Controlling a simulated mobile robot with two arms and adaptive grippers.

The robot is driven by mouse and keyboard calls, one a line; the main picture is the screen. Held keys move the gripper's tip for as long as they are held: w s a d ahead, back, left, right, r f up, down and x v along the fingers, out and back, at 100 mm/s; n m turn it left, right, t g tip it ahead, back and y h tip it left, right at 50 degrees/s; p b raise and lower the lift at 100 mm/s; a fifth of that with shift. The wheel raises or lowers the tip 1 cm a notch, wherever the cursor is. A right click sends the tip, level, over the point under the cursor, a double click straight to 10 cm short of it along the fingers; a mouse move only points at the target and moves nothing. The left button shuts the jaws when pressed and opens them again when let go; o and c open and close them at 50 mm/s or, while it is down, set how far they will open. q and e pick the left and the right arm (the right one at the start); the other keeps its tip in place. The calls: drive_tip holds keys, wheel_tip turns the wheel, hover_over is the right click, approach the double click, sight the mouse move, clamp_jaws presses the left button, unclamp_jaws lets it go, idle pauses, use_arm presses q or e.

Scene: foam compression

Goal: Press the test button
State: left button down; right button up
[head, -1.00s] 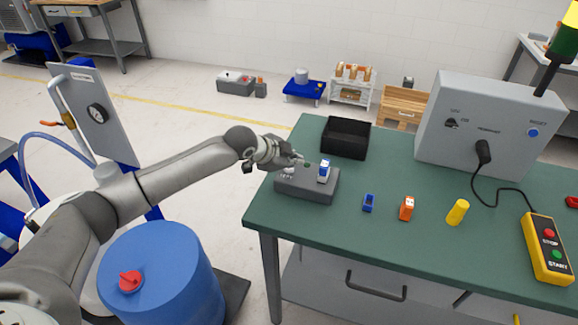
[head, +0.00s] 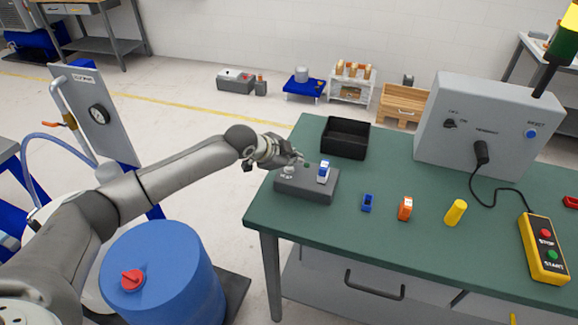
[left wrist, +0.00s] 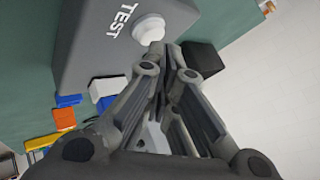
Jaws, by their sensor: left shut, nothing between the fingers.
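The grey test box (head: 308,188) sits on the green table near its left end. In the left wrist view the box (left wrist: 95,40) carries the word TEST next to a round white button (left wrist: 148,27). In the head view the button (head: 288,170) is small and partly hidden by the fingers. My left gripper (head: 298,160) is shut and empty, its fingertips at the box's left part. In the left wrist view the fingertips (left wrist: 165,50) are close to the button's edge; I cannot tell whether they touch it. My right gripper is not in view.
A blue-and-white block (head: 324,172) stands on the box's right part. A black bin (head: 345,138) is behind the box. Blue (head: 367,202), orange (head: 405,208) and yellow (head: 455,212) pieces stand to the right. A grey control cabinet (head: 475,125) and yellow pendant (head: 544,250) are farther right.

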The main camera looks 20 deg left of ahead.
sight(292, 169)
use_arm(q)
drive_tip(key=shift+r+p, duration=2.7)
drive_tip(key=shift+r, duration=0.3)
drive_tip(key=shift+f, duration=0.1)
